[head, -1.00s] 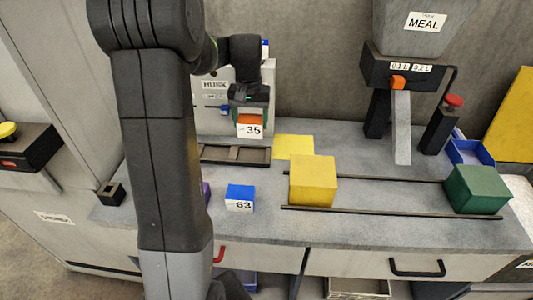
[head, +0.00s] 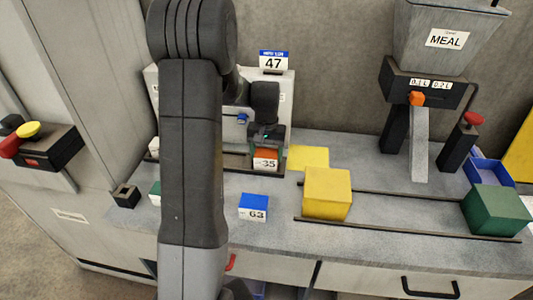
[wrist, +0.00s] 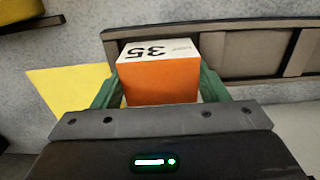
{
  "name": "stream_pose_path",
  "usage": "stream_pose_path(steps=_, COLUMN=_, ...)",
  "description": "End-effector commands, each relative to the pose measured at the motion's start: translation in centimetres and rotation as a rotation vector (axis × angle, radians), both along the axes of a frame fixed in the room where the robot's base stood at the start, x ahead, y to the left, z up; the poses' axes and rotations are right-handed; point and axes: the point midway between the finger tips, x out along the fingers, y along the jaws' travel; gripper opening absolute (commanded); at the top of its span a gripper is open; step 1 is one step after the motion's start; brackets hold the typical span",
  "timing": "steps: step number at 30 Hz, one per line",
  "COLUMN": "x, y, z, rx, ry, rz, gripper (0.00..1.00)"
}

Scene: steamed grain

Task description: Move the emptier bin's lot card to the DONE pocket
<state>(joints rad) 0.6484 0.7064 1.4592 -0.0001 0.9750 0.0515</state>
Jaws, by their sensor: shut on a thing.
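My gripper (head: 267,148) is shut on an orange block (head: 265,162) with a white face marked 35. In the wrist view the green fingers grip this block (wrist: 160,82) from both sides, just beside a dark-framed rack. A card (head: 273,61) with a blue top strip and the number 47 stands above the pale machine at the back. The strip's small print is too small to read. I cannot make out a DONE pocket or tell which bin is emptier.
A blue block (head: 253,207) marked 63 sits on the counter near my arm. A yellow block (head: 327,193) and a green block (head: 495,210) stand by the dark rails. The MEAL hopper (head: 446,40) is at the back right. My arm hides part of the left counter.

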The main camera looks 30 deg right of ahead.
Motion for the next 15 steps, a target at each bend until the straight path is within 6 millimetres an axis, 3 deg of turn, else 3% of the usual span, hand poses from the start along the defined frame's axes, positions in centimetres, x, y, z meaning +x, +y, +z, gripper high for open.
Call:
stream_pose_path(steps=1, x=0.00, y=0.00, z=-0.31, rx=0.000, ry=0.000, rz=0.000, gripper=0.42)
stream_pose_path(steps=2, x=0.00, y=0.00, z=-0.24, rx=0.000, ry=0.000, rz=0.000, gripper=0.71)
stream_pose_path(steps=5, x=-0.01, y=0.01, z=-0.18, rx=0.000, ry=0.000, rz=0.000, gripper=0.89)
stream_pose_path(steps=15, x=0.00, y=0.00, z=0.24, rx=0.000, ry=0.000, rz=0.000, gripper=0.89)
